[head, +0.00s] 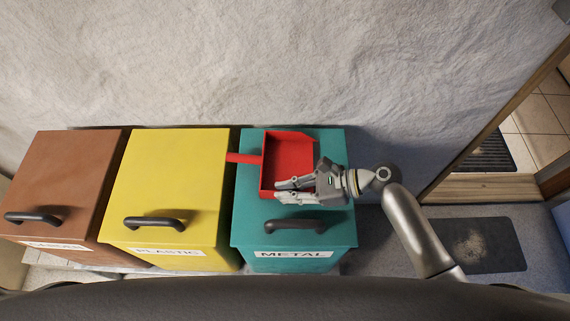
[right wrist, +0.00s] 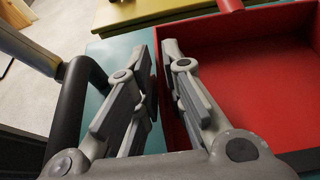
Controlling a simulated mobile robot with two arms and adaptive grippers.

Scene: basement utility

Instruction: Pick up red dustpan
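The red dustpan (head: 290,148) lies on the lid of the teal bin marked METAL, its handle (head: 240,157) pointing left over the yellow bin. In the right wrist view the red pan (right wrist: 250,75) fills the right side. My right gripper (head: 280,191) is at the near side wall of the pan. Its fingers (right wrist: 160,75) are close together with that wall between them, one finger inside the pan and one outside over the teal lid. Contact at the very fingertips is hard to see. My left gripper is not in view.
The teal bin (head: 247,225) has a black handle (head: 295,226), just in front of my right gripper. A yellow bin (head: 172,185) and a brown bin (head: 70,180) stand to the left. A rough wall (head: 240,60) rises behind. A doorway and a dark mat (head: 483,243) are at the right.

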